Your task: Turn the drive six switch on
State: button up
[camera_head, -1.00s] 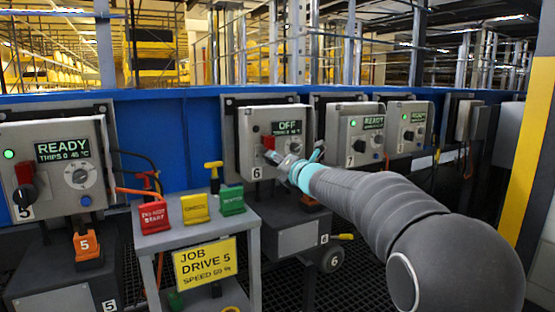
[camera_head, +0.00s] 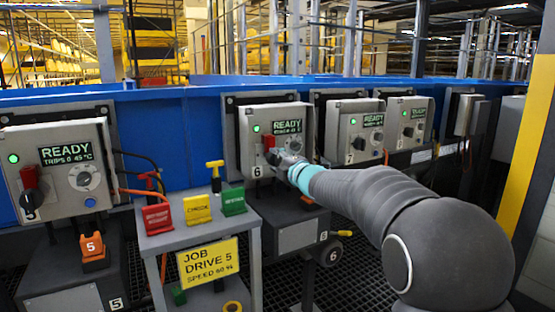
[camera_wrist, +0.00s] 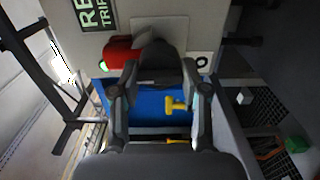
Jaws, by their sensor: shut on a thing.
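The drive six box (camera_head: 248,135), marked 6, is grey and hangs on the blue beam. Its screen (camera_head: 286,127) reads READY and its green lamp (camera_head: 256,129) is lit. A red part (camera_head: 269,142) shows at the switch, just above my gripper (camera_head: 280,157). In the wrist view, the dark switch knob (camera_wrist: 160,62) with its red part (camera_wrist: 122,52) is between the fingers of my gripper (camera_wrist: 160,82), which is shut on it. In the head view my gripper hides most of the knob.
The drive five box (camera_head: 105,155) stands left, with READY and a green lamp. The drive seven box (camera_head: 338,140) and another box (camera_head: 397,125) are close on the right.

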dwell(0.4)
jog(key=o, duration=1.1)
jog(key=shift+o, duration=0.2)
jog(key=v, duration=1.2)
jog(key=shift+w+m, duration=0.1)
jog(key=shift+m, duration=0.2)
